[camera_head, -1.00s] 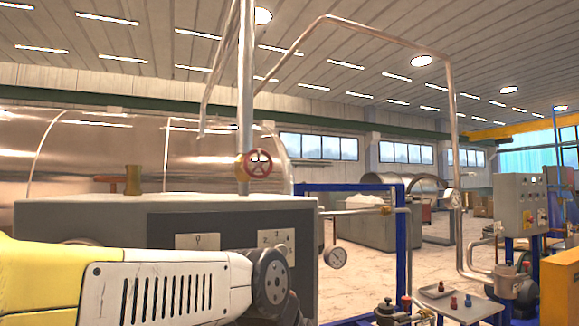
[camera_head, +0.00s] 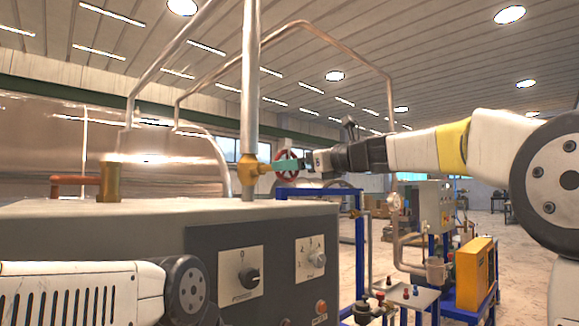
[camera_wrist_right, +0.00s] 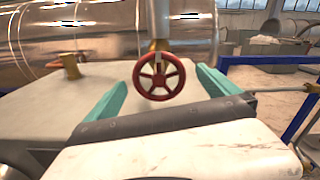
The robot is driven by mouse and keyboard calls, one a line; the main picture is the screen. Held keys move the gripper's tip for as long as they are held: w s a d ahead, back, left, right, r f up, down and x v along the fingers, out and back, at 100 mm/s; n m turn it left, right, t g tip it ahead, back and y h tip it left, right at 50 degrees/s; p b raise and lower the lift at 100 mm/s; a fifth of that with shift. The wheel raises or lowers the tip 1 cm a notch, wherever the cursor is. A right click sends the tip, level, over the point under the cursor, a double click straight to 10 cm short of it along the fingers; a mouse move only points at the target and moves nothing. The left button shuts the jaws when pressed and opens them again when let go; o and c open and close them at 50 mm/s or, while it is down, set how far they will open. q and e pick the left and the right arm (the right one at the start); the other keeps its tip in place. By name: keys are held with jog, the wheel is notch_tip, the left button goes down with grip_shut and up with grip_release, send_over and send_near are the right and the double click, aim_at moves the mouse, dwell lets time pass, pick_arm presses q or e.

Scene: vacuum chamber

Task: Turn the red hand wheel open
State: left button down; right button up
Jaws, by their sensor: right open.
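The red hand wheel (camera_head: 291,153) sits on a brass valve body (camera_head: 251,170) on the vertical steel pipe, above the grey cabinet. In the right wrist view the spoked red wheel (camera_wrist_right: 159,77) shows whole. My right gripper (camera_head: 285,165) reaches in from the right, with its teal fingers overlapping the wheel in the head view. In the right wrist view the open fingers (camera_wrist_right: 162,92) stand on either side of the wheel, apart from it, with nothing held. Whether they reach its depth is unclear. Part of my left arm shows at the lower left; its gripper is out of view.
The grey cabinet (camera_head: 130,225), with knobs on its front, stands below the valve. Another brass valve with an orange-red handle (camera_head: 75,181) is at left. A blue frame (camera_head: 359,235) and a tray (camera_head: 410,296) stand at right. Pipes rise overhead.

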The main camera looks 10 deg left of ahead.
jog(key=x, duration=0.7)
jog(key=shift+s+a, duration=0.1)
jog(key=c, duration=1.3)
